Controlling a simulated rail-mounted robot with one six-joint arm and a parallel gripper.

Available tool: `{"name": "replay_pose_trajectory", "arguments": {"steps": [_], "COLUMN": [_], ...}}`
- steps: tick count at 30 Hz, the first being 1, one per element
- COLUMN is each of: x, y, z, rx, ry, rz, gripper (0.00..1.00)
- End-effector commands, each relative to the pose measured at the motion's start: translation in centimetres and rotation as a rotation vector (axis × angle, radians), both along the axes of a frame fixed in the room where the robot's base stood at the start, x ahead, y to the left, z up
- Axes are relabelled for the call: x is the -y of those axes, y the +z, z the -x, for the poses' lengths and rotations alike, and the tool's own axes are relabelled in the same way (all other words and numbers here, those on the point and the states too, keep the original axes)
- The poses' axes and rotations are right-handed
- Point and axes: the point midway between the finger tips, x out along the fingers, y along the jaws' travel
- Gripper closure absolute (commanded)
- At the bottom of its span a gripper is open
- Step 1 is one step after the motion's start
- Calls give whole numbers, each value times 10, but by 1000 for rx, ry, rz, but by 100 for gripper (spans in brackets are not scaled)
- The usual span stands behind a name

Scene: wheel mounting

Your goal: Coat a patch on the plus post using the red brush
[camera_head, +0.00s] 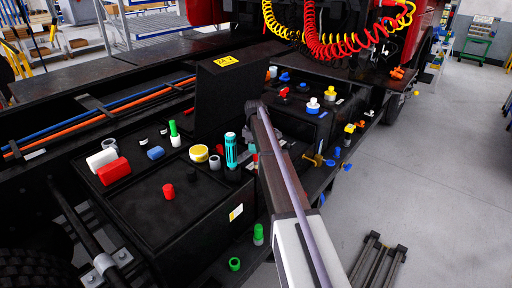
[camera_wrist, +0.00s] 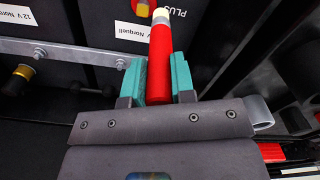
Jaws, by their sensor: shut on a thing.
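In the wrist view my gripper (camera_wrist: 159,82) has its teal fingers shut on the red brush (camera_wrist: 160,65). The brush points up the picture, and its pale tip (camera_wrist: 160,16) is at the far end. A brass and red post (camera_wrist: 146,6) shows at the top edge, beside the printed word PLUS. The brush tip lies close to this post in the picture; I cannot tell whether they touch. In the head view my arm hides most of the gripper, and I cannot make out the brush clearly there.
In the head view, a red block (camera_head: 114,172), a red cylinder (camera_head: 168,191) and a teal banded item (camera_head: 231,151) stand on the black box. A raised black lid (camera_head: 218,100) stands behind.

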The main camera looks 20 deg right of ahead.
Motion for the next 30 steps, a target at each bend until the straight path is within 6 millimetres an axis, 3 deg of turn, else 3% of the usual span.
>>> {"name": "replay_pose_trajectory", "arguments": {"steps": [1, 6, 17, 25, 30], "x": [1, 2, 3, 3, 3], "y": [15, 37, 38, 69, 68], "z": [0, 0, -1, -1, -1], "rx": [1, 2, 2, 2, 2], "ry": [-1, -2, -3, -3, -3], "rz": [1, 3, 4, 5, 5], "gripper": [100, 100, 100, 100, 100]}}
